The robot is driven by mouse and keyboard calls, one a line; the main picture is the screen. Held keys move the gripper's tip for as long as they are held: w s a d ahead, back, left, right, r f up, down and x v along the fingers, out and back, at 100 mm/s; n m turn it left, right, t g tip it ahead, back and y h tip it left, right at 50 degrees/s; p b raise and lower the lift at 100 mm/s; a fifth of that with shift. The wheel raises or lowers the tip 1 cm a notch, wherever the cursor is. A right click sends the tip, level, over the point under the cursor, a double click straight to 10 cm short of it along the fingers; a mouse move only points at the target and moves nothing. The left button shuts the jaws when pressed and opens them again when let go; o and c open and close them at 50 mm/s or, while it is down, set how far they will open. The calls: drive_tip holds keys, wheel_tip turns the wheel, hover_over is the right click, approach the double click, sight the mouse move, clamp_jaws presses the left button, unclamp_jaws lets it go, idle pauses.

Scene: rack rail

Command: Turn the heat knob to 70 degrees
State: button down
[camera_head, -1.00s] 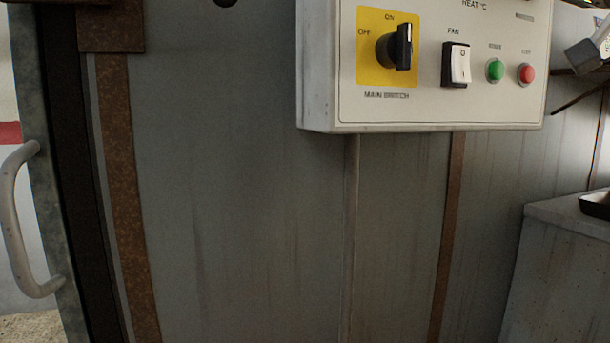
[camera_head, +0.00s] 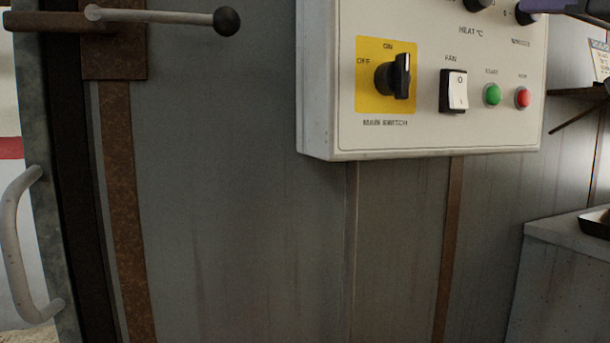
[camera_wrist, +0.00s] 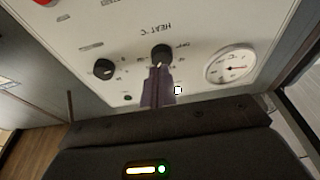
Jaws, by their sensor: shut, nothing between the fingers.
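The heat knob (camera_wrist: 161,53) is black and round, below the upside-down HEAT °C label in the wrist view. In the head view the heat knob (camera_head: 479,4) is cut by the top edge, above its label. My gripper (camera_wrist: 159,68) is shut and empty, its purple fingers together just in front of the heat knob. The fingertips overlap the knob's lower edge in that view; I cannot tell if they touch it. The knob's pointer and the degree marks are too small or covered to read.
The control panel (camera_head: 325,100) also bears a second black knob (camera_head: 527,14), a main switch (camera_head: 394,76), a fan rocker (camera_head: 454,91), and green (camera_head: 492,94) and red (camera_head: 523,98) buttons. A dial gauge (camera_wrist: 230,66) is beside the heat knob. A ball-ended lever (camera_head: 227,21) sticks out at upper left.

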drive_tip(key=shift+w+a+p, duration=0.1)
drive_tip(key=shift+w+a, duration=0.25)
drive_tip(key=shift+w, duration=0.75)
drive_tip(key=shift+w+a+p, duration=0.15)
drive_tip(key=shift+w+a, duration=0.25)
drive_tip(key=shift+w, duration=0.7)
drive_tip(key=shift+w+a+p, duration=0.1)
drive_tip(key=shift+w+a, duration=0.25)
drive_tip(key=shift+w, duration=0.75)
drive_tip(key=shift+r, duration=0.25)
drive_tip(key=shift+s+a+b, duration=0.1)
drive_tip(key=shift+a+b, duration=0.05)
drive_tip(key=shift+b, duration=0.3)
drive_tip(key=shift+f+b, duration=0.4)
drive_tip(key=shift+b, duration=0.05)
approach(470, 21)
drive_tip(key=shift+s+r, duration=0.3)
drive_tip(key=shift+r, duration=0.4)
